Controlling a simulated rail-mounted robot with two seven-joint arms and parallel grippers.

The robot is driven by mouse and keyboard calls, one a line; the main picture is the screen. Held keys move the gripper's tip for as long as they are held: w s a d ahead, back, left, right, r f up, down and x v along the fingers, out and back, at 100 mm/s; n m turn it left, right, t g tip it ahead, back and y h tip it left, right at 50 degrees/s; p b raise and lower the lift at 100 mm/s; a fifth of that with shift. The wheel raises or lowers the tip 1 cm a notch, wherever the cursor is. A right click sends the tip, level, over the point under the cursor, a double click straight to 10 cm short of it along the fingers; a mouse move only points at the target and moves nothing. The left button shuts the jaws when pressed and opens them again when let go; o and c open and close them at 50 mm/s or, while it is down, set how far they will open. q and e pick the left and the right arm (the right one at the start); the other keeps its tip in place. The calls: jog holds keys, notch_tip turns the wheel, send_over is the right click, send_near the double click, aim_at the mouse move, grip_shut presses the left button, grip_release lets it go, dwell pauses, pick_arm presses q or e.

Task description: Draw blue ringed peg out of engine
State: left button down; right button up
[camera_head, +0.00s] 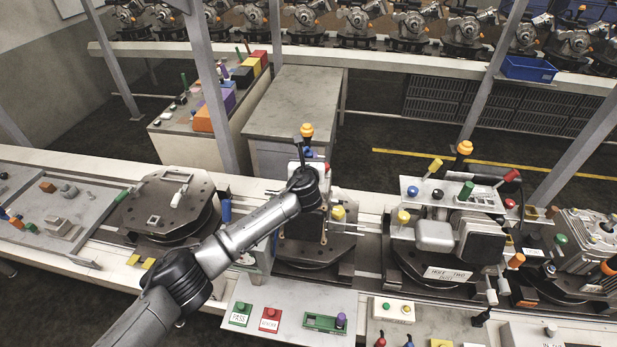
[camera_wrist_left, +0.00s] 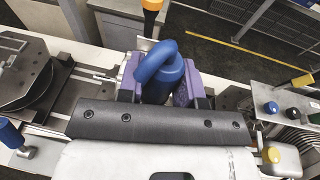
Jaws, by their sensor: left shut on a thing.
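The blue ringed peg (camera_wrist_left: 166,78) stands out in the left wrist view, its thick loop at the top. The purple-padded fingers of my left gripper (camera_wrist_left: 163,88) are on either side of it, shut on it. The peg's lower end is hidden behind the dark gripper body, so I cannot tell how deep it sits. In the head view my left gripper (camera_head: 313,157) is mostly hidden behind my wrist, over the engine (camera_head: 340,213) on the middle fixture. A bit of blue shows there. My right gripper is not in view.
An orange-topped post (camera_head: 307,131) stands just behind the gripper. Another engine with coloured knobs (camera_head: 436,235) is close on the right. An empty round fixture (camera_head: 170,205) and a blue handle (camera_head: 225,210) are on the left. PASS and REWORK-style buttons (camera_head: 255,318) are in front.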

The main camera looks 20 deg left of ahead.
aim_at(308, 152)
pick_arm(q)
jog(key=shift+r+p, duration=0.95)
jog(key=shift+r, duration=0.15)
jog(key=shift+r+p, duration=0.5)
jog(key=shift+r, duration=0.5)
